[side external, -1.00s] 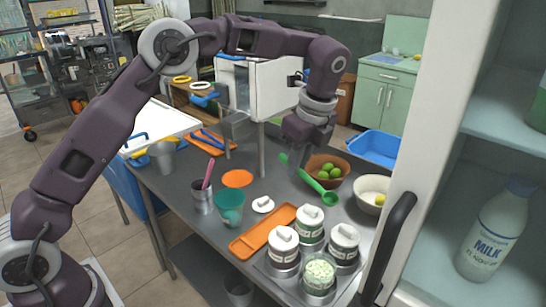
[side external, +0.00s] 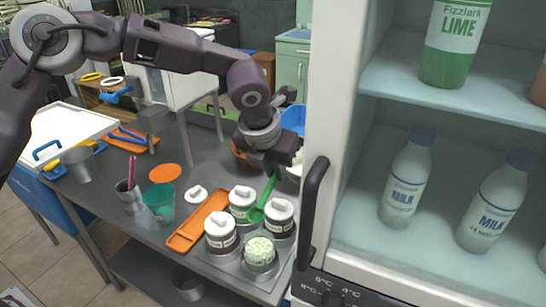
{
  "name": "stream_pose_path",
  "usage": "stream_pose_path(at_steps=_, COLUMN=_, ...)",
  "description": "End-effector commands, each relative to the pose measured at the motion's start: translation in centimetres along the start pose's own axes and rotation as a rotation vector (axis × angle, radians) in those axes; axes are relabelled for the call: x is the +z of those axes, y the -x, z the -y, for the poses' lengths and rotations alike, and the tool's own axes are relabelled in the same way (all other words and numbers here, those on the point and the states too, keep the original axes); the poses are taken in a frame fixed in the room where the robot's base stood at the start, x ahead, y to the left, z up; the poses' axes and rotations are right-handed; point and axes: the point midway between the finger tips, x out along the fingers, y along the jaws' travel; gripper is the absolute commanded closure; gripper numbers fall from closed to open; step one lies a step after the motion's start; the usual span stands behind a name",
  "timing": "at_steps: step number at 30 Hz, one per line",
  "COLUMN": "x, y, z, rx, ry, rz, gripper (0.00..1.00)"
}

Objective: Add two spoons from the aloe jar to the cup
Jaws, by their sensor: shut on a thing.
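My gripper (side external: 276,166) is shut on a green spoon (side external: 268,195) and points down above the jars. The spoon hangs tilted, with its bowl low among the lidded jars, behind the open jar; I cannot tell whether it touches one. The open jar (side external: 260,254) stands at the front and is full of pale green bits. Its label is too small to read. Lidded white jars stand around it: a left one (side external: 220,236), a back one (side external: 242,203) and a right one (side external: 279,220). The teal cup (side external: 160,201) stands to the left, beyond the orange tray.
The orange tray (side external: 188,234) lies between cup and jars. A loose white lid (side external: 196,194), an orange disc (side external: 165,173) and a metal cup with a pink utensil (side external: 131,197) are near the teal cup. An open fridge (side external: 370,70) with its black handle (side external: 312,205) borders the right.

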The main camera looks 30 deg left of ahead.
Motion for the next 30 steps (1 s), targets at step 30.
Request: stream_pose_path(at_steps=30, x=-7.0, y=-5.6, z=0.1, rx=-0.001, ry=0.007, rz=0.395, gripper=1.00)
